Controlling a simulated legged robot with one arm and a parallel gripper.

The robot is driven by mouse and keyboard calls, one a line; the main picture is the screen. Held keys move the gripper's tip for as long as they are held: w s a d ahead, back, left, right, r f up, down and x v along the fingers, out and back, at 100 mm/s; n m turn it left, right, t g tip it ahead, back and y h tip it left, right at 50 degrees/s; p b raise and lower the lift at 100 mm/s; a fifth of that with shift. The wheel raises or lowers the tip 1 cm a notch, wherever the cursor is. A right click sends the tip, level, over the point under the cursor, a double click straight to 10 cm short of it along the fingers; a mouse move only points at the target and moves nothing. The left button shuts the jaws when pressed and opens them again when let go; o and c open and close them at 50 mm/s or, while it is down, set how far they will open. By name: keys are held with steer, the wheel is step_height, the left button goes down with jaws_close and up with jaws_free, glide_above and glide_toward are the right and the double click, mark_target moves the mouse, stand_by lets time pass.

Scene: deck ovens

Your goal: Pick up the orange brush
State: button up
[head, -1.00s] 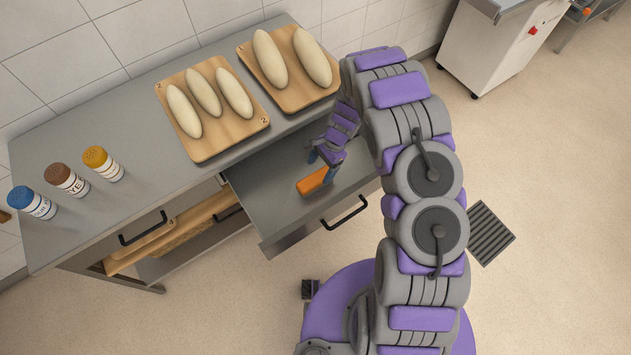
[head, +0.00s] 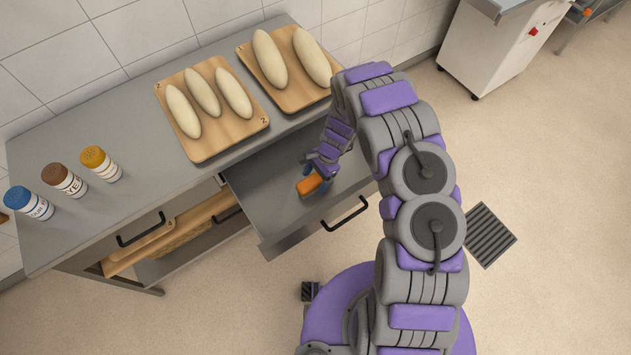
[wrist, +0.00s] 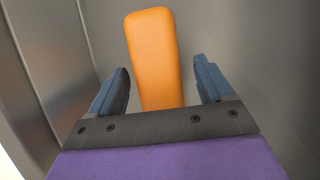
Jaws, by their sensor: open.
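The orange brush (head: 309,185) lies in the open drawer (head: 275,205) under the counter. In the wrist view the orange brush (wrist: 155,58) is a long block with rounded edges, and its near end runs in between the fingers. My gripper (head: 312,174) is down in the drawer over the brush. In the wrist view my gripper (wrist: 163,88) is open, with one blue finger on each side of the brush and a gap on both sides, wider on the right. The brush's near end is hidden behind the gripper body.
Two wooden boards (head: 215,147) (head: 290,95) with pale loaves lie on the counter (head: 130,160). Several jars (head: 65,180) stand at its left. The drawer's front with its handle (head: 344,214) faces my base. A drawer wall (wrist: 62,60) is close on the left in the wrist view.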

mark_target(315, 178)
steer(key=shift+f, duration=0.25)
steer(key=shift+c, duration=0.4)
steer(key=c, duration=1.1)
steer(key=shift+c, duration=0.2)
steer(key=shift+r, duration=0.1)
step_height(315, 178, up, 10)
steer(key=shift+r+p, duration=0.2)
steer(key=shift+p, duration=0.55)
